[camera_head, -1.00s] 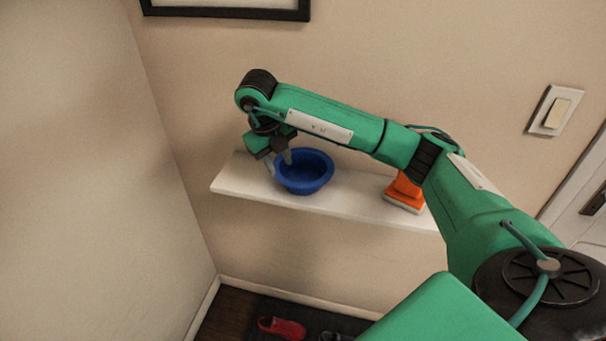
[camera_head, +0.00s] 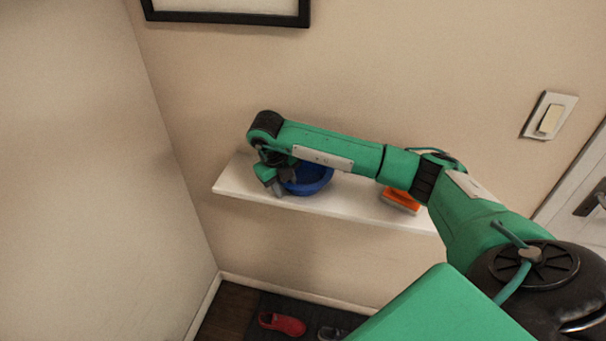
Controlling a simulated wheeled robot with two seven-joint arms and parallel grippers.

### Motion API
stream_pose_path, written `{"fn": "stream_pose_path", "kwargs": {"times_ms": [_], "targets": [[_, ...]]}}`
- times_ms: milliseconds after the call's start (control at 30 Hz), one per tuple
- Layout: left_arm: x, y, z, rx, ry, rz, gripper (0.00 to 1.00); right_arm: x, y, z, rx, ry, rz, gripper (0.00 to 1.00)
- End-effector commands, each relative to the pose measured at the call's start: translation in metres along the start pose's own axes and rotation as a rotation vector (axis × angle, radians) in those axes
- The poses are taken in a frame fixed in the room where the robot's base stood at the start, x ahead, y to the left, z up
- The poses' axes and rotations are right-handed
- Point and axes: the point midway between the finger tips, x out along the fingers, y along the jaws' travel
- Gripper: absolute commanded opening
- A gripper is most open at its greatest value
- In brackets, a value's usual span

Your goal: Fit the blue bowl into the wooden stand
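The blue bowl (camera_head: 313,184) stands upright on a white wall shelf. My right arm reaches in from the right, and its forearm hides the bowl's back rim. My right gripper (camera_head: 283,184) points down at the bowl's left side, with its fingers at the left rim. One finger shows just outside the bowl; the other is partly hidden, so I cannot tell whether they are closed on the rim. My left gripper is not in view. I see no wooden stand.
The white shelf (camera_head: 350,206) has free room between the bowl and an orange object (camera_head: 401,201) to the right, partly under my arm. A red shoe (camera_head: 282,324) and a dark shoe (camera_head: 331,333) lie on the floor.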

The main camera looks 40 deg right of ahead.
Motion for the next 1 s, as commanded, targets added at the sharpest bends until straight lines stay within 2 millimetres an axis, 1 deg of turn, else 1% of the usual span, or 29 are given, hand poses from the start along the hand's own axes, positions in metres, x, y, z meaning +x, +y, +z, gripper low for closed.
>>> {"fn": "stream_pose_path", "kwargs": {"times_ms": [33,167,467,667,700,1000], "targets": [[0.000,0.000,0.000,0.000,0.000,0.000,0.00,0.000,0.000,0.000,0.000,0.000,0.000,0.26],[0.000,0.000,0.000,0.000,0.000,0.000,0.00,0.000,0.000,0.000,0.000,0.000,0.000,0.00],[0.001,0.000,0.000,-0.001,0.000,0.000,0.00,-0.001,0.000,0.000,0.000,-0.001,0.000,0.00],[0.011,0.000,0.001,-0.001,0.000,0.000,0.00,-0.006,0.002,-0.001,0.001,-0.004,0.000,0.00],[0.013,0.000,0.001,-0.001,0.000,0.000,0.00,-0.009,0.002,-0.002,0.001,-0.004,0.000,0.00],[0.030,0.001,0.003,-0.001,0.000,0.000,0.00,-0.058,-0.008,-0.002,0.001,-0.004,0.000,0.00]]}}
